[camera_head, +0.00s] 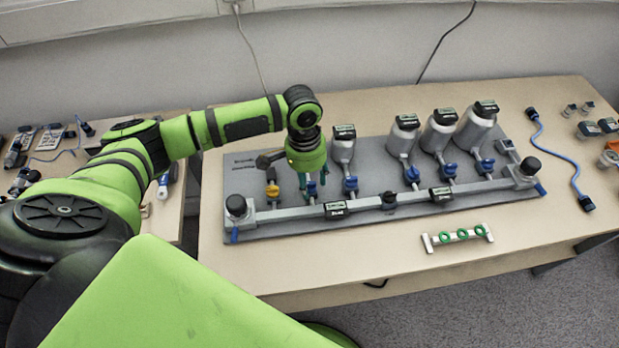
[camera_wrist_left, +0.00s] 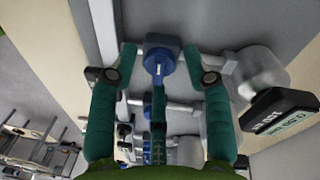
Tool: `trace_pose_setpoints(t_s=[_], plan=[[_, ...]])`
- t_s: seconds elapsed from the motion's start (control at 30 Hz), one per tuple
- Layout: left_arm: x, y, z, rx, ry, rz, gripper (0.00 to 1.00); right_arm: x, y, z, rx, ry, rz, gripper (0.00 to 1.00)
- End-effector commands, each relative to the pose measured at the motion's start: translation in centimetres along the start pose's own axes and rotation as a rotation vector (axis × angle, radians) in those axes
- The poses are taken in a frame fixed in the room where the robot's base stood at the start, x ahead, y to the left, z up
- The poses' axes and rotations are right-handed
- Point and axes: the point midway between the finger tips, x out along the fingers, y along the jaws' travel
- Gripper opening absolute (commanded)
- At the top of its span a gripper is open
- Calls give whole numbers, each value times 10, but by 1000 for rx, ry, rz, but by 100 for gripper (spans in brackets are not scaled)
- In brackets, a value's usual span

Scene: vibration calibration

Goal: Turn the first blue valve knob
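My left gripper (camera_head: 312,182) points down at the left part of the valve rig, just right of the yellow valve knob (camera_head: 272,190). In the left wrist view, its two green fingers (camera_wrist_left: 161,58) are apart, one on each side of a blue valve knob (camera_wrist_left: 161,68). Whether the fingers touch the knob is unclear. In the head view the gripper mostly hides this knob. Further blue knobs (camera_head: 350,186) (camera_head: 411,175) (camera_head: 449,170) (camera_head: 487,166) stand to the right along the pipe. My right gripper is not in view.
The grey rig board (camera_head: 400,222) carries silver canisters (camera_head: 403,138) with black labelled caps behind the knobs. A rack with green rings (camera_head: 458,236) lies in front. A blue cable (camera_head: 560,155) lies to the right. The table's front strip is mostly clear.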

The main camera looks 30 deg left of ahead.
Motion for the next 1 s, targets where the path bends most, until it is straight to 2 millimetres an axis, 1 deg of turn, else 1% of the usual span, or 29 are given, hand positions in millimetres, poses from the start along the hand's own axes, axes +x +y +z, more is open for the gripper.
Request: trace_pose_setpoints(t_s=[0.03,0.07,0.1,0.37,0.57,0.77,1.0], plan=[[0,0,0,0,0,0,21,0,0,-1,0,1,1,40],[0,0,0,0,0,0,9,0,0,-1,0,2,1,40],[0,0,0,0,0,0,0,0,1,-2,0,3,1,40],[0,0,0,5,-1,0,0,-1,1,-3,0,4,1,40],[-2,1,0,58,-7,2,0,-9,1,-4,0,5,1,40],[-4,2,0,182,-20,3,0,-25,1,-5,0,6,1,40],[-4,2,-1,399,-43,3,0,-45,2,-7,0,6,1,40]])
